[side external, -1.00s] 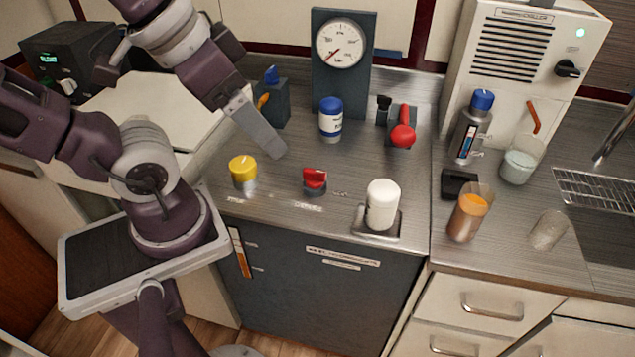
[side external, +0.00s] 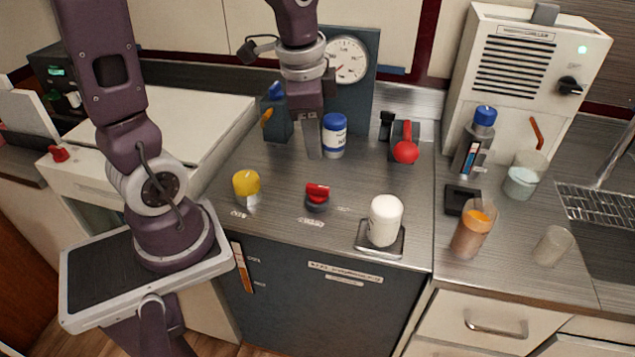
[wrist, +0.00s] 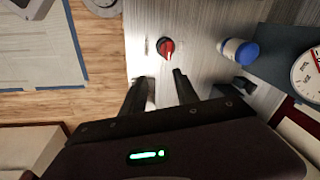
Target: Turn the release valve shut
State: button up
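A red-topped round knob (side external: 317,197) sits on the steel counter. It also shows in the wrist view (wrist: 165,47), with a pale pointer mark on its top. A yellow knob (side external: 246,188) stands to its left, and a red-handled lever (side external: 405,147) stands farther back on the right. The labels are too small to read, so I cannot tell which is the release valve. My gripper (side external: 313,155) points down over the counter, behind the red knob and apart from it. In the wrist view my gripper (wrist: 156,84) has its two fingers spread, with nothing between them.
A blue-lidded white jar (side external: 334,136) stands just right of my gripper. A gauge panel (side external: 362,95) is behind it. A white canister (side external: 384,220) stands on a plate at front right. Bottles and cups stand farther right. The counter around the red knob is mostly clear.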

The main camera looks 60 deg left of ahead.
aim_at(318, 186)
jog(key=w+a+f+m, duration=0.1)
jog(key=f, duration=0.1)
jog(key=w+a+f+m+g, duration=0.1)
jog(key=f, duration=0.2)
jog(key=w+a+f+m+h, duration=0.1)
jog(key=a+f, duration=0.1)
jog(key=f, duration=0.1)
jog(key=shift+f+g, duration=0.1)
jog(key=shift+g, duration=0.3)
notch_tip(318, 186, down, 8)
jog(key=shift+w+r, duration=0.1)
jog(key=shift+r, duration=0.15)
jog(key=shift+c, duration=0.3)
grip_shut()
